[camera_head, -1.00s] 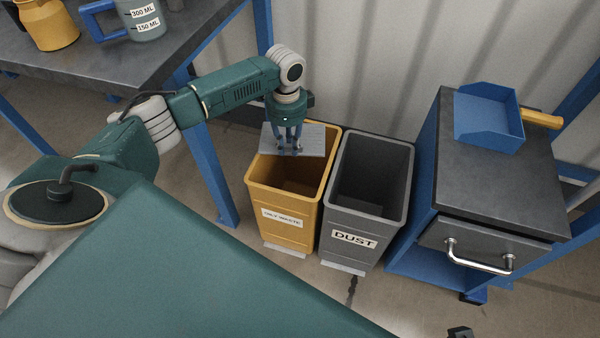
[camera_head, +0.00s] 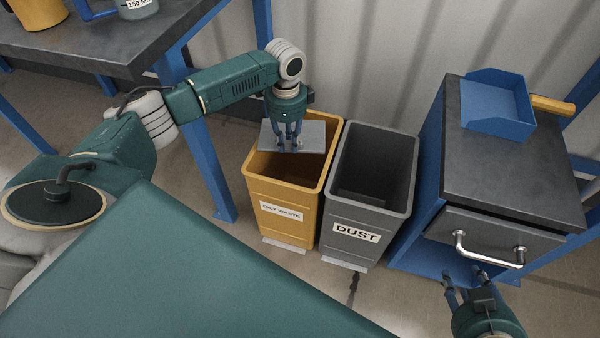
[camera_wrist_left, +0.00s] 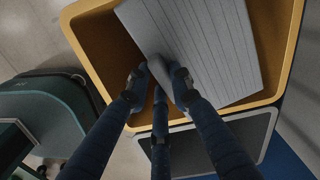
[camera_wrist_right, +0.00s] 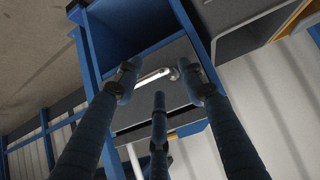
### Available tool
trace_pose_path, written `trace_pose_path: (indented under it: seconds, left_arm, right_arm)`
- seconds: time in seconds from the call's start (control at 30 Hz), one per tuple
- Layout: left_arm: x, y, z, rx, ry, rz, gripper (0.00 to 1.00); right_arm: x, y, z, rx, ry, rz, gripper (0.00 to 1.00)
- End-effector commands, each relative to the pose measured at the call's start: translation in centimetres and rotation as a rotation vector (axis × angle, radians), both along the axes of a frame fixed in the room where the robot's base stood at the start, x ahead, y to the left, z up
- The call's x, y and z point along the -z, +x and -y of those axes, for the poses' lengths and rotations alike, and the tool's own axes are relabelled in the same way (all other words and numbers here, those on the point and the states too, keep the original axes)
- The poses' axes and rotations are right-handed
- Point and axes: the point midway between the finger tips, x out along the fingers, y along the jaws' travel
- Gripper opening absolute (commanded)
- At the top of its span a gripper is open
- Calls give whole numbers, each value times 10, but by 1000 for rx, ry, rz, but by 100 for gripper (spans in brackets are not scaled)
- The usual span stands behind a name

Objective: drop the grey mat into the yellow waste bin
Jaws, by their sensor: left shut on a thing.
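The grey mat (camera_head: 309,136) is a flat ribbed sheet at the mouth of the yellow waste bin (camera_head: 284,192), which is labelled oily waste. My left gripper (camera_head: 289,148) is shut on the mat and holds it over the bin opening. In the left wrist view the mat (camera_wrist_left: 205,45) is pinched between the fingers, with the yellow rim (camera_wrist_left: 290,40) around it. My right gripper (camera_head: 466,280) is empty, with its fingers apart, in front of the drawer cabinet. In the right wrist view its fingertips (camera_wrist_right: 160,85) are spread with the drawer handle beyond.
A grey bin (camera_head: 371,180) labelled dust stands directly right of the yellow bin. A cabinet (camera_head: 500,235) with a metal drawer handle (camera_head: 489,252) and a blue dustpan (camera_head: 497,103) on top stands further right. A workbench (camera_head: 110,45) is at upper left.

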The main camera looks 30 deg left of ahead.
Motion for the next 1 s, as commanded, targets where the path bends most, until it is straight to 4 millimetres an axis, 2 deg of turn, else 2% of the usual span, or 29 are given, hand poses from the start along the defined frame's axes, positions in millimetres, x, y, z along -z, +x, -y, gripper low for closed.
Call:
trace_pose_path:
  seconds: [0.3,0.77,0.8,0.87,1.0]
  left_arm:
    - [4,1,0,0,0,1,0]
    - [4,0,0,0,0,1,0]
    - [4,0,0,0,0,1,29]
    - [5,0,0,0,0,1,41]
    - [5,0,0,0,0,1,43]
  right_arm:
    - [-24,25,-10,-10,32,141,40]
    - [-31,31,-12,-12,39,174,40]
    - [-31,31,-12,-12,39,174,40]
    - [-30,31,-12,-12,39,174,40]
    - [-30,31,-12,-12,39,173,40]
